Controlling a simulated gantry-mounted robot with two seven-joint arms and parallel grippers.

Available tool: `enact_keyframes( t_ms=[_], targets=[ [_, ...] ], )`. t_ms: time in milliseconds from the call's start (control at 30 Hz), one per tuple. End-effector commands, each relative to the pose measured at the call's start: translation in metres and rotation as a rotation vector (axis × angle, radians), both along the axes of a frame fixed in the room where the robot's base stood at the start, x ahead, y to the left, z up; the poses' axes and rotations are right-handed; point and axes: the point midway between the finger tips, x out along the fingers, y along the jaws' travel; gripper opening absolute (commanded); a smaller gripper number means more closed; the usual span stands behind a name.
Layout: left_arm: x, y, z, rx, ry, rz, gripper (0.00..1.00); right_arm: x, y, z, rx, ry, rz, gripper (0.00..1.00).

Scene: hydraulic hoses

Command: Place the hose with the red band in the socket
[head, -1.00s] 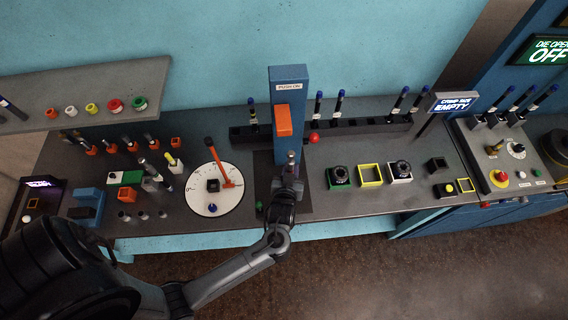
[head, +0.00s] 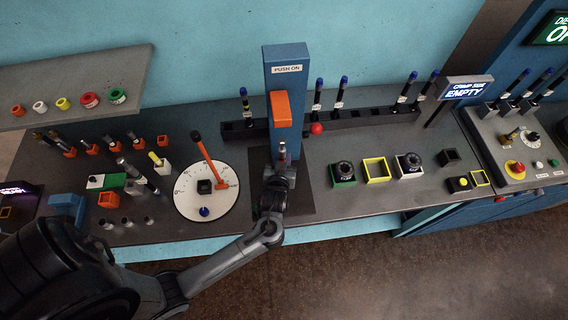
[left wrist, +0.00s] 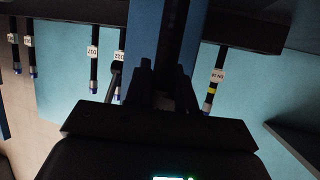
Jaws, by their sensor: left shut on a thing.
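My left gripper (head: 281,162) is in front of the blue "PUSH ON" post (head: 287,72), below its orange block (head: 280,108). It is shut on a small thin grey piece (head: 282,149), mostly hidden by the fingers. My left gripper also shows in the left wrist view (left wrist: 163,88), where the piece is too dark to make out. Several black hoses with blue caps stand in the back rack (head: 372,118), including one hose left of the post (head: 244,102). I cannot make out a red band. My right gripper is not in view.
A red ball knob (head: 316,128) sits right of the post. A white dial disc (head: 185,203) with an orange-handled tool lies left of it. Green, yellow and white square holders (head: 375,168) stand to the right. A sign (head: 464,90) reads "EMPTY".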

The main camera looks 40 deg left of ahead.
Motion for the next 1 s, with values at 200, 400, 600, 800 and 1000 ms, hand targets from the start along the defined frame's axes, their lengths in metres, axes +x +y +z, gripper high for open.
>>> enact_keyframes(
  t_ms=[200, 400, 600, 800, 1000],
  targets=[
    [0.0001, 0.001, -0.0051, 0.0, -0.003, 0.002, 0.0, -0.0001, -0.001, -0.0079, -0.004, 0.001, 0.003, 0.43],
    [0.0, 0.001, -0.0057, 0.0, -0.003, 0.002, 0.0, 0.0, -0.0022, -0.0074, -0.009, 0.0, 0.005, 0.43],
    [-0.0006, 0.0011, -0.0094, 0.0, 0.0, 0.002, 0.36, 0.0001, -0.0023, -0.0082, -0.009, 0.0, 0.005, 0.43],
    [-0.0006, 0.0011, -0.0094, 0.0, 0.0, 0.002, 0.49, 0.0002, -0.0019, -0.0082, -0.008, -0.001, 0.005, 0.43],
    [-0.0005, 0.0011, -0.0079, 0.0, -0.001, 0.002, 0.49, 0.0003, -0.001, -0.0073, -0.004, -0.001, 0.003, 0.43]
  ],
)
